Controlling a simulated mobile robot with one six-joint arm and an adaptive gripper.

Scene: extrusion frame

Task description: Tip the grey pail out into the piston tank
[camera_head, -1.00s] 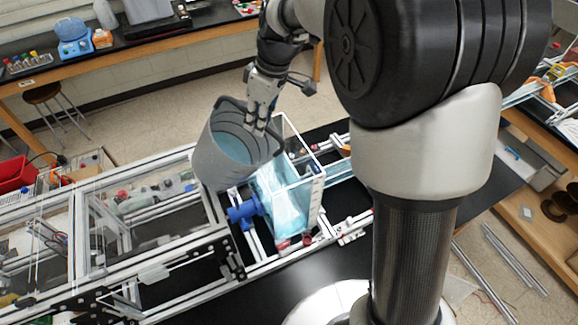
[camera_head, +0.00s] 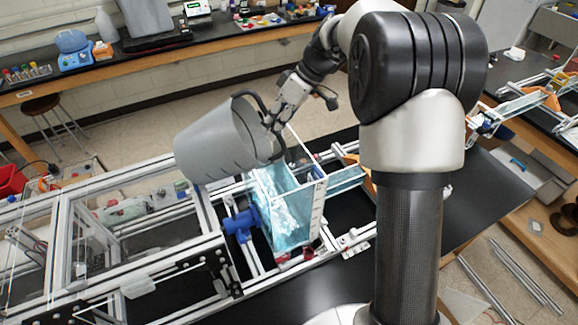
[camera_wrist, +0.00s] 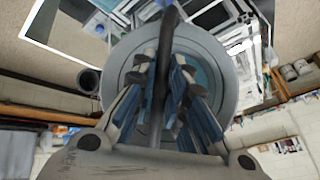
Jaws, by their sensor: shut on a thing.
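The grey pail (camera_head: 215,145) is tilted steeply onto its side in the head view, its mouth toward the right and its base toward the left. Its mouth is beside and above the clear piston tank (camera_head: 318,205), which holds pale blue liquid. My gripper (camera_head: 271,122) is shut on the pail's dark handle at the mouth side. In the wrist view my fingers (camera_wrist: 162,85) close around the handle, with the grey pail (camera_wrist: 222,60) behind them. A little blue shows inside the pail there. I cannot tell whether liquid is leaving it.
A blue fitting (camera_head: 240,224) sits on the tank's left side. An aluminium extrusion frame (camera_head: 130,245) stands to the left, below the pail. A clear channel (camera_head: 345,180) leads off to the right of the tank. Open floor lies behind.

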